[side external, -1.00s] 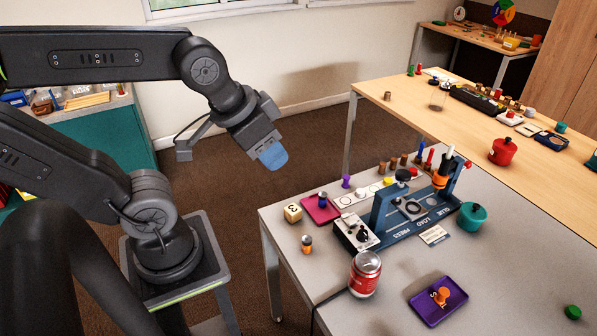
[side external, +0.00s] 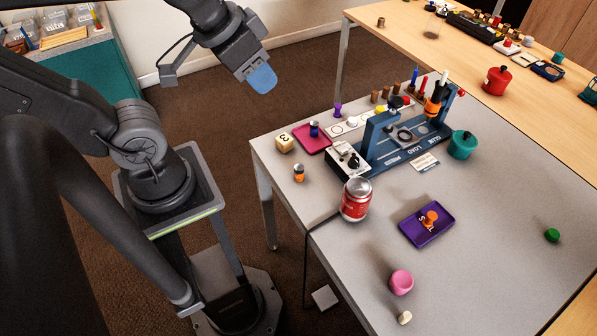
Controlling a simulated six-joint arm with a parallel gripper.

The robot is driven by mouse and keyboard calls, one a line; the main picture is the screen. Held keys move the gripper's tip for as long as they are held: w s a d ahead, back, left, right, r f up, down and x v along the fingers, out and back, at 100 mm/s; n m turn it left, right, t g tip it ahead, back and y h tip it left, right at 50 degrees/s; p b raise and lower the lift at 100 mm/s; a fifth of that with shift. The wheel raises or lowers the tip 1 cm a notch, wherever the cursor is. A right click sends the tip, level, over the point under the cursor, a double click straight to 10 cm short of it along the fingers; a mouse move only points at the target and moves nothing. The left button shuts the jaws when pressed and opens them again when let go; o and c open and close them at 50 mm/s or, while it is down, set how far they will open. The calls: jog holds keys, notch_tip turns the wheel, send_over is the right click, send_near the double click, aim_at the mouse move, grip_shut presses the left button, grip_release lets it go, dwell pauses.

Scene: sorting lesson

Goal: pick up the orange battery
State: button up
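The orange battery (side external: 299,174), a small upright cylinder with a dark band, stands near the left edge of the grey table (side external: 480,215). My gripper (side external: 261,79) is in the air, above and to the left of the battery in the picture, clearly apart from it. Its blue fingertip pad faces the camera. I see only one pad, so whether the fingers are apart is hidden. I see nothing held below it.
A purple tray (side external: 427,224) holds an orange peg. Bare tabletop surrounds the battery.

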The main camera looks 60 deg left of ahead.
jog(key=shift+o, duration=0.3)
jog(key=o, duration=0.3)
jog(key=shift+o, duration=0.2)
jog(key=n+g, duration=0.6)
jog(key=n, duration=1)
send_over(299, 166)
notch_tip(299, 166, down, 22)
jog(key=f, duration=0.9)
jog(key=shift+s+d, duration=0.25)
jog(key=shift+s, duration=0.05)
jog(key=shift+w+a+f, duration=0.1)
jog(key=shift+w+f, duration=0.05)
jog(key=shift+f, duration=1.2)
jog(key=shift+w+a+f, duration=0.1)
jog(key=shift+f, duration=1.2)
